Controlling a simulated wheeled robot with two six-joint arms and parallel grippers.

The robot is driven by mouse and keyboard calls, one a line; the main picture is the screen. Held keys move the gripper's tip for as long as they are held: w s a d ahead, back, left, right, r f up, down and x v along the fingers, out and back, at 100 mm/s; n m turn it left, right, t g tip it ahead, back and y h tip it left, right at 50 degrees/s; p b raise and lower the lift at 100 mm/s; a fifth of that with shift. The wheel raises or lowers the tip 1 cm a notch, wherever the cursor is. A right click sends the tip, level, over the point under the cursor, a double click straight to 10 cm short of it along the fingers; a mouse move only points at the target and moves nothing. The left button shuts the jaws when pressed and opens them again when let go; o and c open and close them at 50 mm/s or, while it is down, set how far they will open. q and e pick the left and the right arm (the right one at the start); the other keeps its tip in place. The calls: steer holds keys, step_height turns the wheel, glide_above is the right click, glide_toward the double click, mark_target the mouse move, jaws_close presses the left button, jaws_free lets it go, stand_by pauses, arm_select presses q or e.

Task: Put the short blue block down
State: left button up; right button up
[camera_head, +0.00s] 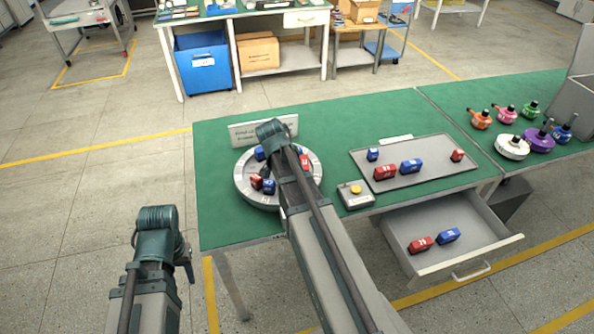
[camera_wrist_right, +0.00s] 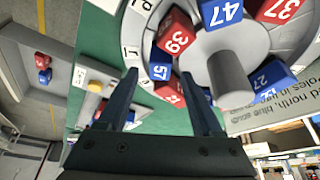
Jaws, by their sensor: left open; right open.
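The round grey hub with a ring of slots (camera_head: 244,190) holds red and blue blocks. In the right wrist view, a blue block marked 57 (camera_wrist_right: 160,71) sits on the hub between the fingertips of my open right gripper (camera_wrist_right: 160,76). Red block 39 (camera_wrist_right: 176,33) and blue block 47 (camera_wrist_right: 221,10) stand near it. My right arm covers part of the hub in the head view and hides that gripper. My left gripper (camera_head: 187,266) hangs low at the left, away from the table; it is open. Another short blue block (camera_head: 372,154) stands on the grey tray (camera_head: 430,178).
The tray also holds two red blocks and a longer blue block (camera_head: 411,166). A box with a yellow button (camera_head: 356,194) stands beside the hub. An open drawer (camera_head: 470,222) holds a red and a blue block. Several coloured motors (camera_head: 512,147) stand at the right.

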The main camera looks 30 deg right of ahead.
steer(key=p+v, duration=0.7)
steer(key=v, duration=0.1)
steer(key=shift+r, duration=0.35)
steer(key=shift+a, duration=0.1)
steer(key=s+a+n+y, duration=0.1)
steer(key=s+a+n, duration=0.4)
steer(key=a, duration=0.3)
steer(key=s+a+f+n+g+y, duration=0.1)
steer(key=s+a+n, duration=0.4)
steer(key=a+n, duration=0.2)
steer(key=s+a+n+y, duration=0.1)
steer(key=s+a+n, duration=0.4)
steer(key=a, duration=0.6)
steer(key=shift+f+n+g, duration=0.3)
steer(key=shift+n, duration=0.4)
steer(key=shift+s, duration=0.1)
